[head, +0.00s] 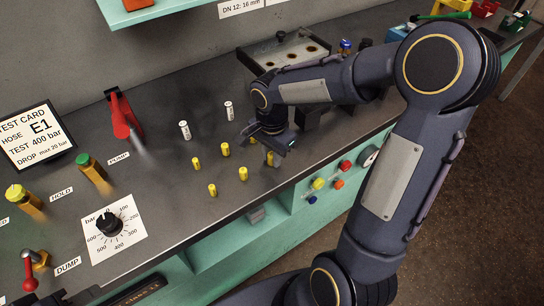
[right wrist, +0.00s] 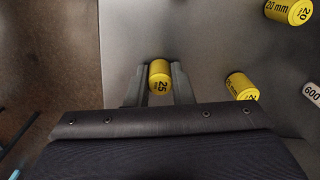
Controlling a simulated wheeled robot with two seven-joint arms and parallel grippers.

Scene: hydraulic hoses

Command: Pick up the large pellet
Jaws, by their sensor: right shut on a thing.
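My right gripper (head: 272,146) reaches down to the bench near its front edge. In the right wrist view its fingers (right wrist: 159,88) are shut on a yellow pellet (right wrist: 159,76) marked 25, one finger on each side. In the head view this pellet (head: 270,158) shows as a small yellow bit below the gripper, partly hidden. Whether it touches the bench is unclear. Several other yellow pellets stand to the left, such as one (head: 243,173) near the bench edge. The right wrist view shows one marked 20 mm (right wrist: 290,12). My left gripper is not in view.
Two white cylinders (head: 185,130) stand behind the yellow pellets. A metal tray (head: 290,52) stands behind my right arm.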

